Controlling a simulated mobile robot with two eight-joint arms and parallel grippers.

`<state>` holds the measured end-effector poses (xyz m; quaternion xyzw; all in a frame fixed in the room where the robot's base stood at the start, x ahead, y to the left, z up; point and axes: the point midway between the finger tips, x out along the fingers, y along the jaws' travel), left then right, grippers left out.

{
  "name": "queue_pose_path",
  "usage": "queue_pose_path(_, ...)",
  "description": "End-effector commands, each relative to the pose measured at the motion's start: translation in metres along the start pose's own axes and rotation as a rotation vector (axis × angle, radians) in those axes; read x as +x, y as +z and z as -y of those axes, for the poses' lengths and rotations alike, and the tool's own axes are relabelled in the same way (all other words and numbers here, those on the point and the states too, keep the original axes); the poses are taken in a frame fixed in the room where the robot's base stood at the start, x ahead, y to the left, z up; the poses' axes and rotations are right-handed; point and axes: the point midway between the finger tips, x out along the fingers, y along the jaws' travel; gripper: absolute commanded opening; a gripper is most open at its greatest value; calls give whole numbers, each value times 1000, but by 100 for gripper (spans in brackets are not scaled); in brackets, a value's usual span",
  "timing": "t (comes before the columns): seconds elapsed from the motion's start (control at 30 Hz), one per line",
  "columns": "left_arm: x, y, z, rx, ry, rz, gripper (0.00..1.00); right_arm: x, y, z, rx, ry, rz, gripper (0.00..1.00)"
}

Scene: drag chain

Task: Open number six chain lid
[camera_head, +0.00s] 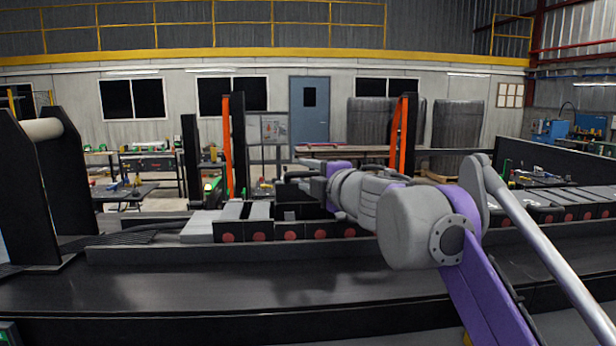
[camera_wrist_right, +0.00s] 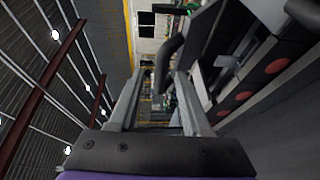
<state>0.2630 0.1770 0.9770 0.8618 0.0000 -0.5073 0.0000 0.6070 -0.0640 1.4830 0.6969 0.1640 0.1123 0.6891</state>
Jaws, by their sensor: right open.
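The drag chain (camera_head: 288,232) is a row of black links with red discs on their sides, running across the head view. Grey lids (camera_head: 260,211) cover links left of my gripper. Links near the gripper look black on top, partly hidden by my arm. My right gripper (camera_head: 308,172) is just above the chain, pointing left. In the right wrist view its two fingers (camera_wrist_right: 155,82) are apart, with a dark curved bar (camera_wrist_right: 168,62) showing between or just beyond their tips; contact is unclear. I cannot read which lid is number six. My left gripper is not in view.
A dark metal trough edge (camera_head: 150,254) runs in front of the chain. Black upright plates with a roller (camera_head: 42,129) stand at left. Orange-edged posts (camera_head: 226,147) rise behind the chain. The dark front surface (camera_head: 200,290) is clear.

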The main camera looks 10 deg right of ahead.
Motion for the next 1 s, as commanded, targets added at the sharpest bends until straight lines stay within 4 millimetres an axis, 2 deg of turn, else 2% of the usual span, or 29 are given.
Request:
queue_pose_path(0.17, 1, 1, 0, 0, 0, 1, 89, -3, 0, 0, 0, 0, 0, 48)
queue_pose_path(0.27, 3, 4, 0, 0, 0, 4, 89, -14, 1, 1, 0, -1, 2, 48)
queue_pose_path(0.6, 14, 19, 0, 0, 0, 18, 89, -81, 1, 2, 0, -2, 3, 48)
queue_pose_path(0.7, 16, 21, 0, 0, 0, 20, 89, -95, 1, 2, 0, -1, 2, 48)
queue_pose_path(0.83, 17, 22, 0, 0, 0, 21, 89, -106, 0, 1, 0, -1, 1, 48)
queue_pose_path(1.0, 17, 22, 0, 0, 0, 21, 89, -109, 0, 0, 0, 0, 0, 48)
